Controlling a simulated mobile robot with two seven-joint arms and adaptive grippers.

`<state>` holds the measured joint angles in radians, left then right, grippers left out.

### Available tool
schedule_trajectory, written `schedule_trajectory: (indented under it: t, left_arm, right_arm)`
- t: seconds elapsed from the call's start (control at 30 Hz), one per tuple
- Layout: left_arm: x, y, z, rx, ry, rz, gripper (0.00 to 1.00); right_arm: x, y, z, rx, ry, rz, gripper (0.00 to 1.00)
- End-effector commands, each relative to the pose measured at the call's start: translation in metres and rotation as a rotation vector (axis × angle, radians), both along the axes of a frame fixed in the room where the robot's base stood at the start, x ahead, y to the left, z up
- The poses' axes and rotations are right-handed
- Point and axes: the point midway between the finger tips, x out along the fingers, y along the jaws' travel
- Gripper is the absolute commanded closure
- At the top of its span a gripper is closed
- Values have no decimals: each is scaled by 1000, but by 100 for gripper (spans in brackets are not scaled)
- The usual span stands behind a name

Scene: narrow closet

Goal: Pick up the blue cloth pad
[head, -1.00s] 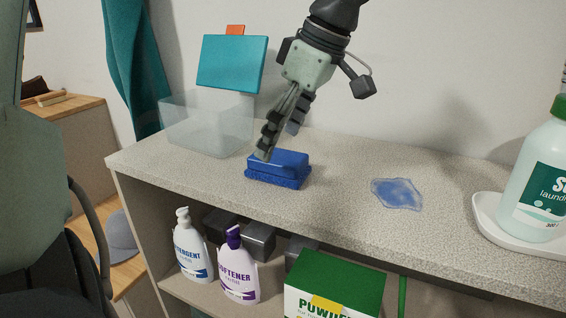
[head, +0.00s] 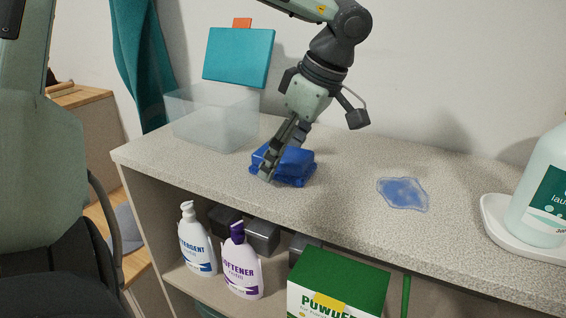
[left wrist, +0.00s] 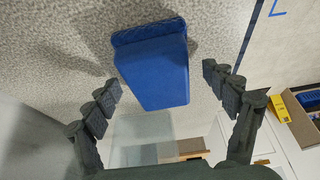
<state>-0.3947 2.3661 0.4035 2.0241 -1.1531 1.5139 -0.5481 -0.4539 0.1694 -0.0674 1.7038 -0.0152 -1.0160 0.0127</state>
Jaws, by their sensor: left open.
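The blue cloth pad (head: 295,167) lies on the speckled countertop (head: 340,165), a blue block with a fuzzy, wider layer beneath it. My left gripper (head: 277,158) comes down over it from above, and its fingers hide part of the pad's left side. In the left wrist view the pad (left wrist: 155,65) sits between the two open fingers (left wrist: 165,82), with a gap on each side. The fingers are open and hold nothing. My right gripper is not in view.
A clear bin (head: 215,118) stands behind left of the pad, with a teal panel (head: 240,57) above it. A blue liquid puddle (head: 403,193) lies to the right. A detergent jug (head: 545,200) stands on a white tray (head: 495,222) at far right. Bottles and a green box are on the shelf below.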

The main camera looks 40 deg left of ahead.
Motion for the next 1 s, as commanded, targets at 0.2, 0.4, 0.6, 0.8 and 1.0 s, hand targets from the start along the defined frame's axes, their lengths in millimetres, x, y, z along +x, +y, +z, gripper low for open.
schedule_trajectory:
  t: [0.2, 0.4, 0.6, 0.8, 1.0]
  left_arm:
    - [0, 0, -3, 0, 0, 0, 16]
    - [0, 0, -4, 0, 0, 0, 16]
    - [0, 0, -3, 0, 0, 0, 16]
    - [0, 0, -3, 0, 0, 0, 39]
    - [0, 0, -3, 0, 0, 0, 64]
  right_arm:
    - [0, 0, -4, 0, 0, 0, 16]
    - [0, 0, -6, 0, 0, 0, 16]
    - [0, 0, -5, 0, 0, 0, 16]
    - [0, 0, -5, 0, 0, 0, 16]
    - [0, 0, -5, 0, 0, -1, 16]
